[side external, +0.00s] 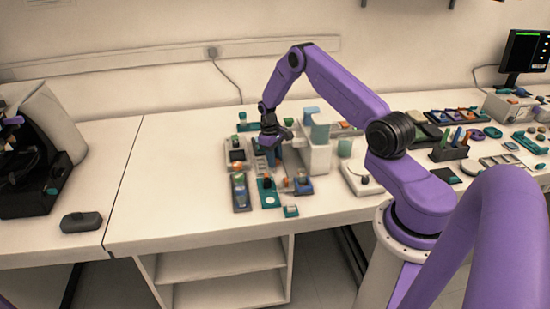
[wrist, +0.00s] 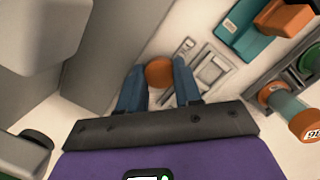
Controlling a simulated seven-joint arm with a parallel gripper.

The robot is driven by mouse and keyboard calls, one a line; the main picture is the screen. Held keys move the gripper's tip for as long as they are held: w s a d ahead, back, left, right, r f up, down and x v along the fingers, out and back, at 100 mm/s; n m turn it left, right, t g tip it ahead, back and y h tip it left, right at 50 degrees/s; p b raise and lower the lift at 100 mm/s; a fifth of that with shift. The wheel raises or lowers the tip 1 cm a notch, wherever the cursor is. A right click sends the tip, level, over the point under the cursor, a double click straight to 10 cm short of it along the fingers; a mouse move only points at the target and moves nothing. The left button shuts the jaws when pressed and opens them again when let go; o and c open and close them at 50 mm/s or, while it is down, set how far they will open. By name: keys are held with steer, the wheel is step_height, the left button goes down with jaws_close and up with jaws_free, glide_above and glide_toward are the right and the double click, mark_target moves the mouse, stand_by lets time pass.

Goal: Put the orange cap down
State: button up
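The orange cap (wrist: 158,73) is round and shows in the wrist view between the two blue fingers of my gripper (wrist: 158,82). The fingers flank it closely on both sides and appear shut on it. Its underside is hidden, and I cannot tell its height above the surface. In the side view my gripper (side external: 270,152) points down among the small items on the bench, left of a white block-shaped device. I cannot make out the held cap there.
In the wrist view a grey recessed panel (wrist: 210,70) lies just beyond the right finger. Tall grey walls (wrist: 110,45) rise at left. The bench's left part (side external: 170,190) is clear.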

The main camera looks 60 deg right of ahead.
steer(key=shift+s+f, duration=0.1)
steer(key=shift+f, duration=0.3)
step_height(320, 180, up, 12)
steer(key=w, duration=0.2)
steer(key=s+a+r+n, duration=0.1)
steer(key=a+r, duration=0.3)
steer(key=a, duration=0.2)
steer(key=a+r+n, duration=0.2)
steer(key=a+r, duration=0.1)
steer(key=a, duration=0.4)
steer(key=s+a+r+n+t, duration=0.1)
steer(key=s+a+r+n, duration=0.2)
steer(key=s+a, duration=0.5)
steer(key=s+a+r+n, duration=0.3)
steer(key=s+a+r, duration=0.3)
steer(key=s, duration=0.8)
steer(key=a, duration=0.3)
steer(key=shift+s+r+t, duration=0.2)
steer(key=shift+s+t, duration=0.2)
steer(key=shift+o, duration=0.3)
steer(key=s+d+n, duration=0.1)
steer(key=s+n, duration=0.2)
steer(key=s, duration=0.8)
steer(key=shift+s+d, duration=0.15)
steer(key=shift+d, duration=0.15)
steer(key=o, duration=0.3)
steer(key=shift+s+d+n, duration=0.1)
steer(key=shift+s+n, duration=0.2)
steer(key=shift+o, duration=0.2)
